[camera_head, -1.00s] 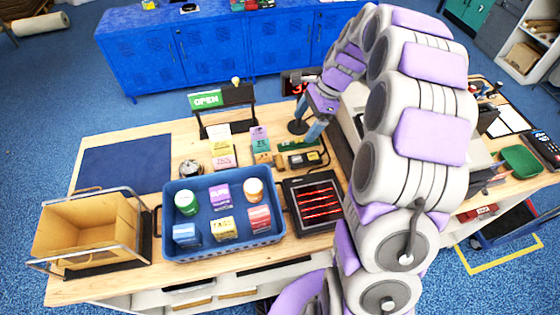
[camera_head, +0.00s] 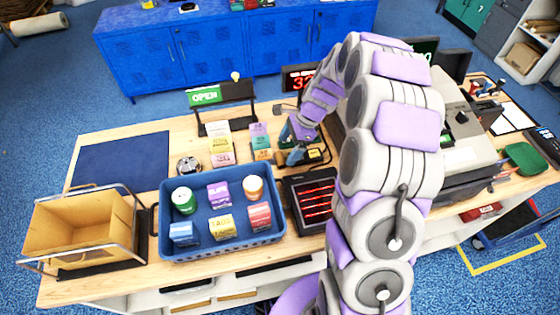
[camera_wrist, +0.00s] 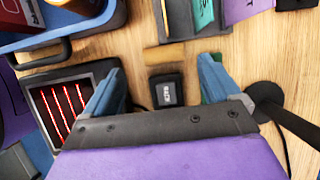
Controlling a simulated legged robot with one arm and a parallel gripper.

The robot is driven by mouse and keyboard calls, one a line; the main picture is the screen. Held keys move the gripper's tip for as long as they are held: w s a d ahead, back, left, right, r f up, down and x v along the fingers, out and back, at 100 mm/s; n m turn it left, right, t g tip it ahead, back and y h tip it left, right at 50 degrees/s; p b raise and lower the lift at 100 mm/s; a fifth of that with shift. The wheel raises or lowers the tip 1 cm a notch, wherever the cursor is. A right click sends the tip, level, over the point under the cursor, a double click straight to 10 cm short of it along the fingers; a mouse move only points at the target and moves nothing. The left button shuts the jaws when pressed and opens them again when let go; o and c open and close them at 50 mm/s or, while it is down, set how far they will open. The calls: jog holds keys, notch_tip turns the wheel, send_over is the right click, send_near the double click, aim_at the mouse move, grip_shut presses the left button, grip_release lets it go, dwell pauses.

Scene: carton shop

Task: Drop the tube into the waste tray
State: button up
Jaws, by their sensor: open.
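My gripper (camera_wrist: 160,70) is open, its two blue fingers apart with nothing held between them. In the head view my gripper (camera_head: 293,146) is low over the counter, just right of the colored card stand. In the wrist view a small black block (camera_wrist: 166,90) with a white label lies below and between the fingers. A short tan piece (camera_wrist: 165,54) lies just beyond it; I cannot tell whether this is the tube. A green tray-like scoop (camera_head: 524,157) lies at the right of the counter; I cannot tell whether it is the waste tray.
A blue crate (camera_head: 222,244) with several cartons and capped jars stands left of a black panel with red glowing bars (camera_head: 313,198). An open cardboard box (camera_head: 85,228) sits in a metal frame at the left. The dark blue mat (camera_head: 120,160) is clear.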

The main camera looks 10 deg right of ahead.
aim_at(280, 157)
jog(key=x, duration=0.1)
jog(key=b+x, duration=0.1)
jog(key=x, duration=0.3)
jog(key=shift+w+b, duration=0.35)
jog(key=c, duration=1.2)
jog(key=shift+r, duration=0.1)
notch_tip(280, 157, up, 3)
jog(key=shift+r+p, duration=0.2)
jog(key=shift+p, duration=0.55)
jog(key=s+d, duration=0.2)
jog(key=s, duration=0.3)
jog(key=s+d+r+p, duration=0.1)
jog(key=s+d, duration=0.1)
jog(key=s, duration=0.3)
jog(key=s+d+p, duration=0.1)
jog(key=s+d, duration=0.1)
jog(key=s, duration=0.3)
jog(key=shift+d+r, duration=0.1)
jog(key=shift+r, duration=0.1)
